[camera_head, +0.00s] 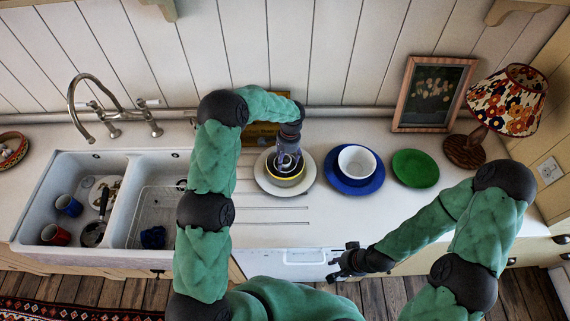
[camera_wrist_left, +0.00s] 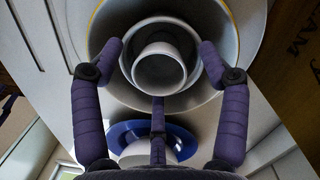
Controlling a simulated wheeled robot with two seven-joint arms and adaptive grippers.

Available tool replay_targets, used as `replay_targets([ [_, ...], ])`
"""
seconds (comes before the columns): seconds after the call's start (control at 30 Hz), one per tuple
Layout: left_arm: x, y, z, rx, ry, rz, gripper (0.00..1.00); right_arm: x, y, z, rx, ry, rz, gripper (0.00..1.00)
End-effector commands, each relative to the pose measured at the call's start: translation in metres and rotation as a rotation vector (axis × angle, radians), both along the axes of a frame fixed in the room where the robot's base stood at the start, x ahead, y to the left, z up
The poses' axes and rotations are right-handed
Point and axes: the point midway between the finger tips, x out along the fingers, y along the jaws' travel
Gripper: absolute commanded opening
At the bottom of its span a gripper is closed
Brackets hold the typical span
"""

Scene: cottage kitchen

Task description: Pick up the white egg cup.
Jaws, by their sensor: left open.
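The white egg cup (camera_wrist_left: 160,70) stands inside a bowl with a yellow rim (camera_wrist_left: 104,82) in the left wrist view. A pale ring shows around the cup; I cannot tell whether it is part of it. My left gripper (camera_wrist_left: 160,50) is open, with one finger on each side of the cup; contact is not clear. In the head view the left gripper (camera_head: 288,160) points down into the bowl (camera_head: 285,181), which rests on a white plate (camera_head: 264,182). The gripper mostly hides the cup there. My right gripper (camera_head: 345,263) hangs near the counter's front, its jaws unclear.
A blue plate (camera_head: 338,183) with a white bowl (camera_head: 357,162) and a green plate (camera_head: 415,168) stand to the right. A lamp (camera_head: 505,105) and framed picture (camera_head: 433,94) are behind. A double sink (camera_head: 127,205) with mugs lies left. The front right counter is clear.

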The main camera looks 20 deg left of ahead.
Motion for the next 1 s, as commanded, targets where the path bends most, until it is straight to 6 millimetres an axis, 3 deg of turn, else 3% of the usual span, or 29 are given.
replay_targets([
  [0.17, 0.000, 0.000, 0.000, 0.000, 0.000, 0.000, 0.75, 0.000, 0.000, 0.000, 0.000, 0.000, 0.000, 0.31],
  [0.3, 0.000, 0.000, 0.000, 0.000, 0.000, 0.000, 0.35, 0.000, 0.000, 0.000, 0.000, 0.000, 0.000, 0.31],
  [0.4, 0.000, 0.000, 0.000, 0.000, 0.000, 0.000, 0.12, 0.000, 0.000, 0.000, 0.000, 0.000, 0.000, 0.31],
  [0.77, 0.000, 0.000, 0.002, -0.001, -0.001, 0.001, 0.12, 0.000, 0.000, -0.001, 0.000, 0.000, 0.000, 0.31],
  [1.0, 0.001, 0.000, 0.020, 0.000, -0.004, 0.002, 0.12, 0.000, 0.000, -0.005, 0.000, 0.000, 0.000, 0.31],
])
